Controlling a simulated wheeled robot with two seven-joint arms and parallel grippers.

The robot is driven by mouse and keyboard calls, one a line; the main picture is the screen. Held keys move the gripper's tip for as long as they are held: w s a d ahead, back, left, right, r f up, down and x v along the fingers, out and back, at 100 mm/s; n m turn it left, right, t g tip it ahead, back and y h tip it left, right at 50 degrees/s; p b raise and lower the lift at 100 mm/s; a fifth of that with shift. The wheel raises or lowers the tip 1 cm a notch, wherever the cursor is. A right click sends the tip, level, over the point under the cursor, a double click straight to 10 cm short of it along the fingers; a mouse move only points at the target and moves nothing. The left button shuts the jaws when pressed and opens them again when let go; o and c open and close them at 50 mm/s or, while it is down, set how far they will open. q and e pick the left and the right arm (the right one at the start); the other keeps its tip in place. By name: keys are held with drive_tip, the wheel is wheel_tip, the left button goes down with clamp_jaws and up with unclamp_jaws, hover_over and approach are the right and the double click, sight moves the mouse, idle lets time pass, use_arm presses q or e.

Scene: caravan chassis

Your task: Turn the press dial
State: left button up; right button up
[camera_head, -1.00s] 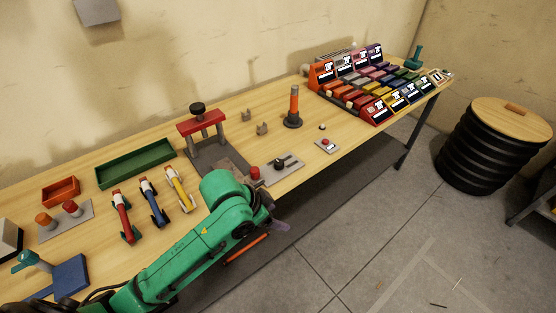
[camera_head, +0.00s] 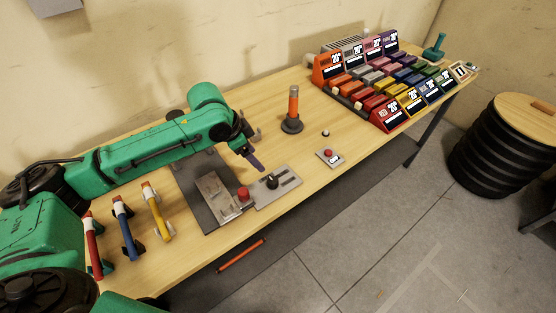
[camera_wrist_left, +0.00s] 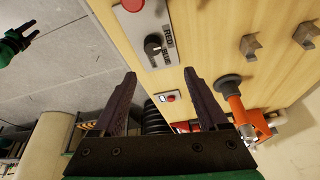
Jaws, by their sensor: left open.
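The press dial (camera_head: 272,181) is a black knob on a grey panel (camera_head: 287,180) near the table's front edge. In the left wrist view the dial (camera_wrist_left: 153,45) sits on its panel beyond the fingertips, with lettering beside it. My left gripper (camera_head: 253,160) hangs above and just left of the dial, apart from it. In the left wrist view my left gripper (camera_wrist_left: 160,80) is open with nothing between its fingers. A green gripper, apparently my right one (camera_wrist_left: 20,42), shows small at the wrist view's upper left.
Coloured racks (camera_head: 385,85) fill the far end. Several coloured clamp-like tools (camera_head: 157,211) stand at left.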

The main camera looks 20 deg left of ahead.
use_arm(q)
drive_tip(key=p, duration=0.2)
approach(272, 181)
drive_tip(key=shift+s+d+f, duration=0.15)
drive_tip(key=shift+d+f, duration=0.1)
drive_tip(key=shift+f, duration=0.35)
drive_tip(key=shift+s+d+f, duration=0.1)
drive_tip(key=shift+d+f, duration=0.15)
drive_tip(key=shift+f, duration=0.35)
drive_tip(key=x, duration=0.2)
drive_tip(key=w+x, duration=0.1)
drive_tip(key=x, duration=0.2)
drive_tip(key=shift+w+a, duration=0.1)
drive_tip(key=shift+a, duration=0.05)
drive_tip(key=shift+w+f, duration=0.45)
drive_tip(key=shift+f, duration=0.4)
drive_tip(key=shift+s+r, duration=0.15)
drive_tip(key=shift+s, duration=0.15)
drive_tip(key=c, duration=0.6)
clamp_jaws()
use_arm(e)
drive_tip(key=s+r, duration=0.2)
drive_tip(key=s, duration=0.1)
drive_tip(key=shift+s+r, duration=0.1)
drive_tip(key=shift+r, duration=0.05)
